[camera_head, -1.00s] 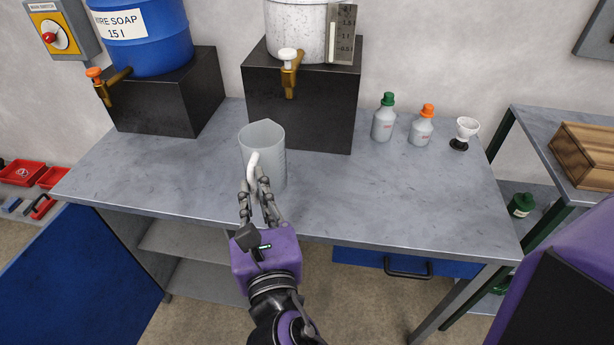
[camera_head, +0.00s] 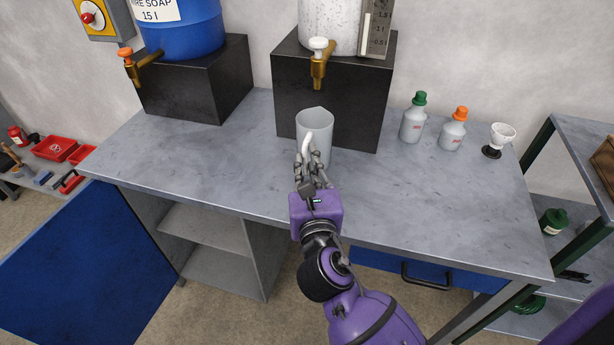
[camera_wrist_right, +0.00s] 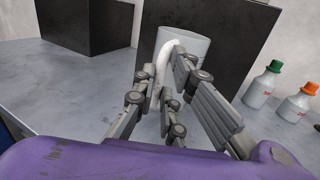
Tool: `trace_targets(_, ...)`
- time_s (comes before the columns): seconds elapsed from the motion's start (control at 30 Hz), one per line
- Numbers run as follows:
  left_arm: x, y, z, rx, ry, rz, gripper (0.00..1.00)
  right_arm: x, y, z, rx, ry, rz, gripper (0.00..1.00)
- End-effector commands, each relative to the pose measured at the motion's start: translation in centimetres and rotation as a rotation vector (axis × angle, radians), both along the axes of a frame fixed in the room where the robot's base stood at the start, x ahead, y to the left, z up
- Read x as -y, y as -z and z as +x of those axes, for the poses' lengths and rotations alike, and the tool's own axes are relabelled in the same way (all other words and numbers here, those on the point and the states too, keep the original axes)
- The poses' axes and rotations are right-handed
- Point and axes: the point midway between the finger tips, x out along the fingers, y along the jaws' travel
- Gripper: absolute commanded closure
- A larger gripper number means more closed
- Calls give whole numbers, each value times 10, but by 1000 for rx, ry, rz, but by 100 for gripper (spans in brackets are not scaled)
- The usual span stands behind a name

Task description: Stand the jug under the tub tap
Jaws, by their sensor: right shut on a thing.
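The jug (camera_head: 314,122) is a translucent grey, upright vessel with a white handle. My right gripper (camera_head: 313,168) is shut on the handle, on the jug's near side. In the right wrist view the jug (camera_wrist_right: 190,46) stands beyond the fingers, in front of a black block. The white speckled tub (camera_head: 330,22) sits on the black block (camera_head: 335,105). Its brass tap (camera_head: 318,68) with a white knob hangs over the block's front. The jug's mouth is just below the tap in the picture. I cannot tell whether the jug touches the bench. My left gripper is not in view.
The grey workbench (camera_head: 420,205) is clear around the jug. A blue soap drum (camera_head: 182,30) with an orange-knobbed tap stands on another block at left. A green-capped bottle (camera_head: 413,122), an orange-capped bottle (camera_head: 453,133) and a small white cup (camera_head: 502,135) stand at right.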

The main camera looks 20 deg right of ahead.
Motion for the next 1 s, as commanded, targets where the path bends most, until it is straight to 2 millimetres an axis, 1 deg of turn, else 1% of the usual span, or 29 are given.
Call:
trace_targets(0.17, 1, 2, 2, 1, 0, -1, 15, 4, 8, 6, 2, 1, 0, 100)
trace_targets(0.23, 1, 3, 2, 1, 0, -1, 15, 7, 14, 10, 1, 0, -1, 100)
trace_targets(0.3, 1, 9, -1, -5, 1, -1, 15, 6, 28, 10, -4, 0, 3, 100)
trace_targets(0.4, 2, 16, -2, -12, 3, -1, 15, 7, 44, 10, -4, 0, 2, 100)
trace_targets(0.47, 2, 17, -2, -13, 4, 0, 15, 7, 46, 10, -2, 0, 1, 100)
trace_targets(0.67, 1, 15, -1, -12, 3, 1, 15, 6, 43, 10, 3, -1, 0, 100)
trace_targets(0.8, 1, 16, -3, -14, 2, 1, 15, 6, 47, 10, 1, -1, 1, 100)
trace_targets(0.83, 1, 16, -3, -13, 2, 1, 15, 6, 47, 10, 1, -1, 1, 86)
trace_targets(0.93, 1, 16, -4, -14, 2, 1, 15, 6, 46, 10, 1, -1, 1, 73)
trace_targets(0.97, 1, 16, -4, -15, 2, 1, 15, 6, 46, 10, 1, -1, 1, 70)
trace_targets(1.0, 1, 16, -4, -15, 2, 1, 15, 6, 46, 10, 1, -1, 1, 70)
